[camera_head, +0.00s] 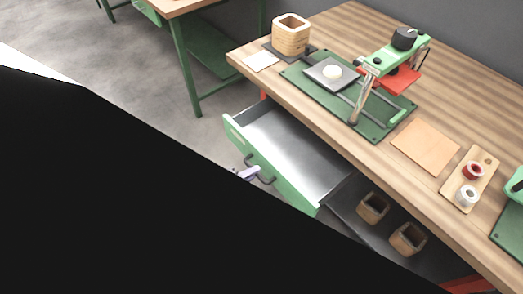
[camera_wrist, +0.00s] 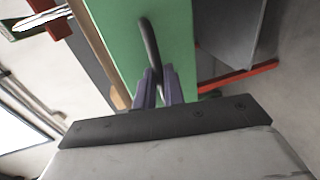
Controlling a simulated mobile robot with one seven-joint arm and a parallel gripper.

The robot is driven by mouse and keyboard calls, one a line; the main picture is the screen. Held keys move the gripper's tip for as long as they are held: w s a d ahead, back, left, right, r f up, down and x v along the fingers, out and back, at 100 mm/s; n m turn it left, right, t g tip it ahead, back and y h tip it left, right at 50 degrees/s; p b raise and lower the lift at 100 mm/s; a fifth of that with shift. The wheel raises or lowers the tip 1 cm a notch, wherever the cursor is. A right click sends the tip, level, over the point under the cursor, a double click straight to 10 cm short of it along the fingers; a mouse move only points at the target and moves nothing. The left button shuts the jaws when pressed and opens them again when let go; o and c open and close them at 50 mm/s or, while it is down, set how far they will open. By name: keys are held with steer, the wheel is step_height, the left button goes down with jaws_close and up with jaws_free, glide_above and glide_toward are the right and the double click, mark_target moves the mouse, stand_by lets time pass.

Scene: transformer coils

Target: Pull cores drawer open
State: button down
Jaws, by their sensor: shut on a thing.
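A drawer with a green front (camera_head: 290,184) stands pulled out from under the wooden workbench. Its grey metal inside (camera_head: 300,150) looks empty where it shows. My gripper (camera_head: 249,173) is at the drawer front, its purple fingers shut on the dark bar handle (camera_head: 265,178). In the wrist view the fingers of my gripper (camera_wrist: 158,85) close on both sides of the curved handle (camera_wrist: 149,42), against the green drawer front (camera_wrist: 115,30). My own dark body hides the lower left of the head view.
Two brown square cores (camera_head: 372,207) (camera_head: 408,240) sit in a dark space right of the drawer. The workbench top (camera_head: 345,20) carries a green winding fixture (camera_head: 350,100), a wooden coil form (camera_head: 291,36) and a spool board (camera_head: 470,180). Grey floor (camera_head: 150,85) lies open to the left.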

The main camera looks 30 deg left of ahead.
steer(key=shift+s+a, duration=0.1)
steer(key=shift+s, duration=0.2)
steer(key=c, duration=1.5)
jaws_free()
steer(key=b+v, duration=0.2)
steer(key=v, duration=1.1)
steer(key=shift+s, duration=0.4)
steer(key=shift+a+r, duration=0.1)
